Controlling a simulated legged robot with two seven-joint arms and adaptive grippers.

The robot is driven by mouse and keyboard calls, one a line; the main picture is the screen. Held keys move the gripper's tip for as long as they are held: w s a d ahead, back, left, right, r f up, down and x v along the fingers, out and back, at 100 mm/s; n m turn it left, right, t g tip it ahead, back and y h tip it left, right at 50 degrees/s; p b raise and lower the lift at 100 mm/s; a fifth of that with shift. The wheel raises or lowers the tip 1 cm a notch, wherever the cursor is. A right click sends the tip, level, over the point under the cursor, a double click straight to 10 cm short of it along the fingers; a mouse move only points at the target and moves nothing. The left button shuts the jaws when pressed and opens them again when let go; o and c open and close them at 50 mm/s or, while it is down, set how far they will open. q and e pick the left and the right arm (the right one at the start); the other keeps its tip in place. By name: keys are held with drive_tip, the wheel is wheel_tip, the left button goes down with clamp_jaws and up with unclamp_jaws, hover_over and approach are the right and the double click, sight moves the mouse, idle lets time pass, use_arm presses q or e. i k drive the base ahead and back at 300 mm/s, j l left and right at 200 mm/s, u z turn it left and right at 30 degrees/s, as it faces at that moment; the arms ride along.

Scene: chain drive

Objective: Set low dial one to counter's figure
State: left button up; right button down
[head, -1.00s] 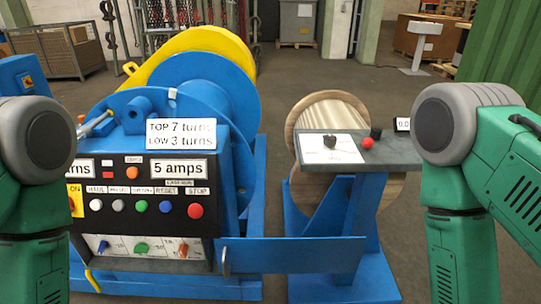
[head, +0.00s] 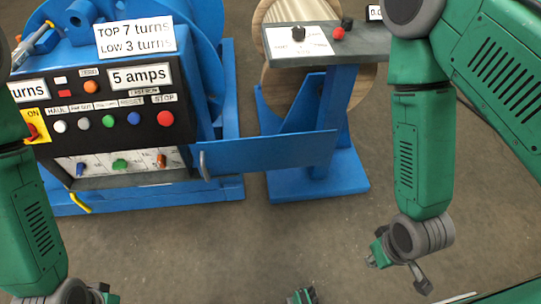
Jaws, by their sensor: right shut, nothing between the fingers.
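The black control panel (head: 110,138) carries a low white strip with a blue dial (head: 80,169), a green dial (head: 120,164) and an orange dial (head: 161,160); their scale marks are too small to read. A white plate ending in "urns" (head: 27,90) is cut off at the left, its figure hidden. A sign (head: 135,39) above reads "TOP 7 turns, LOW 3 turns". My right gripper (head: 421,282) is shut and empty over the floor at lower right, well away from the dials.
A plate reads "5 amps" (head: 140,76). A row of buttons, including red STOP (head: 166,118), sits above the dials. A blue bar (head: 262,152) reaches right toward the grey-topped stand (head: 330,60), which has a black knob and a red knob. The floor in front is clear.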

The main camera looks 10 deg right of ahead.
sight(80, 167)
drive_tip(key=u, duration=1.25)
